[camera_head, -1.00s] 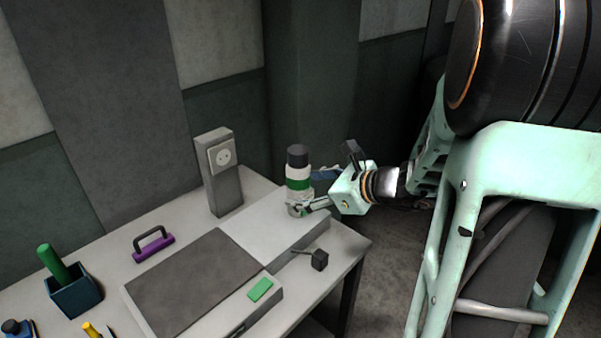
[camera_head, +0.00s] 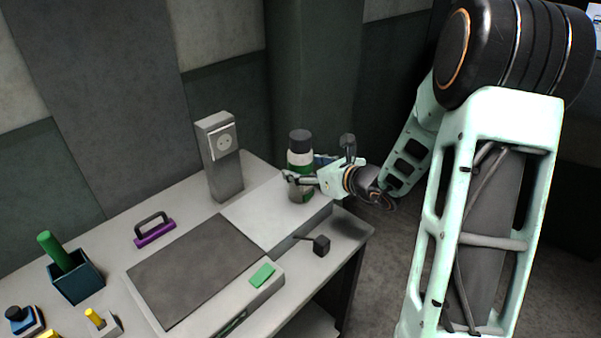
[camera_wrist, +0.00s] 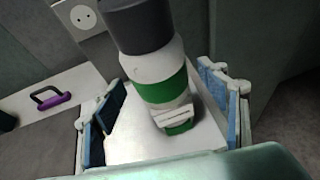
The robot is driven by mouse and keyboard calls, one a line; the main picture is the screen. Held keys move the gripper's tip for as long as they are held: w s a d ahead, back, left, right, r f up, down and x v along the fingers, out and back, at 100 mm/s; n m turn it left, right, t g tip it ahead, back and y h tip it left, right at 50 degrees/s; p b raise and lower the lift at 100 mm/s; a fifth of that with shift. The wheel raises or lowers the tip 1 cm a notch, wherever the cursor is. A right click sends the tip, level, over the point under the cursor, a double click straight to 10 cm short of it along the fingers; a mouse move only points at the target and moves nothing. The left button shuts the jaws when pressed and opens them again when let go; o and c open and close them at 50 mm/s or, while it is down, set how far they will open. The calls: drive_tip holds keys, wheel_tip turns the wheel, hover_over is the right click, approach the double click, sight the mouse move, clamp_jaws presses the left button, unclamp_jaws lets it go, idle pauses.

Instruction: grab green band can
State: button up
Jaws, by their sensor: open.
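The green band can (camera_head: 299,144) is white with a dark cap and a green band. It stands upright at the back corner of the white table in the head view. My gripper (camera_head: 303,179) reaches it from the right, with fingers at the height of its lower half. In the wrist view the can (camera_wrist: 148,57) stands between the blue-padded fingers of my open gripper (camera_wrist: 165,112). Gaps show between the can and both fingers. A small white block with a green face (camera_wrist: 177,119) shows at the can's lower front; I cannot tell whether it is part of it.
A grey post with a socket (camera_head: 219,160) stands left of the can. The wall is close behind.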

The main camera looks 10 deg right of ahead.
drive_tip(key=shift+x, duration=1.15)
drive_tip(key=shift+r, duration=0.1)
drive_tip(key=c, duration=1.7)
